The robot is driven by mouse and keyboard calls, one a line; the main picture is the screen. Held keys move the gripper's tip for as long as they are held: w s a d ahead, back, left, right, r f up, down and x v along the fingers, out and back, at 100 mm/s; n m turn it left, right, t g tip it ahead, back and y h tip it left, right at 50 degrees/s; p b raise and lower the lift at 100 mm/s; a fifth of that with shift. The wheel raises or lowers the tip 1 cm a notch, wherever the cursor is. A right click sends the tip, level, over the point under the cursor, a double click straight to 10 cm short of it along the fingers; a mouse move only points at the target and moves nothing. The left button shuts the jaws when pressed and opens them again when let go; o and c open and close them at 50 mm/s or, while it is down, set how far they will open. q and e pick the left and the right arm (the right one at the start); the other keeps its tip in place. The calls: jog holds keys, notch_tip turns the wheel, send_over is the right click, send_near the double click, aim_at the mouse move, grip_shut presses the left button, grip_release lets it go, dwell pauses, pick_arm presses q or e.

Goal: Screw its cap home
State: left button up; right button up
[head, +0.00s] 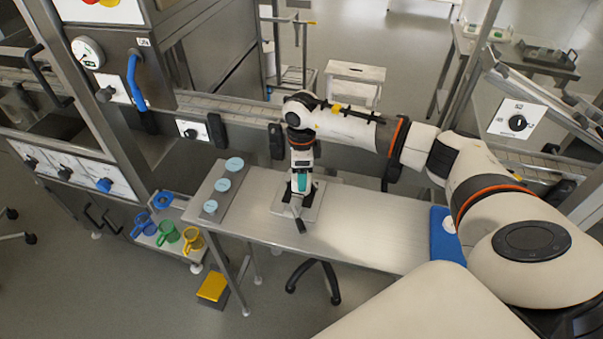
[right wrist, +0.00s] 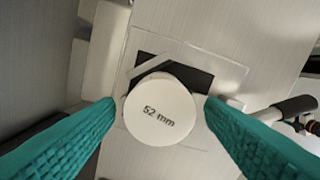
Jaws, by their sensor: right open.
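A round white cap (right wrist: 160,110) marked "52 mm" lies between my right fingers in the right wrist view. A black fixture part (right wrist: 185,78) shows just behind it. Whether the cap is seated or tilted cannot be told from above. My right gripper (right wrist: 160,112) has teal ribbed fingers, open on either side of the cap, with a gap showing by its edge. In the head view my right gripper (head: 301,185) points down over a plate (head: 312,213) on the steel table and hides the cap. My left gripper is not in view.
Three light-blue round pieces (head: 222,185) stand on a grey strip at the table's left end. Blue, green and yellow mugs (head: 192,240) sit on a low shelf. A blue pad (head: 445,235) lies at the right. The table's middle (head: 370,225) is bare.

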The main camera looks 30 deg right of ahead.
jog(key=n+b, duration=0.1)
jog(key=n, duration=0.1)
jog(key=shift+f+n+b, duration=0.1)
jog(key=shift+n+b, duration=0.2)
jog(key=shift+n, duration=0.7)
jog(key=shift+b, duration=0.3)
jog(key=shift+n+b, duration=0.65)
jog(key=shift+n, duration=0.25)
jog(key=n+b, duration=0.1)
jog(key=n, duration=0.2)
jog(key=shift+b, duration=0.35)
jog(key=shift+n, duration=0.5)
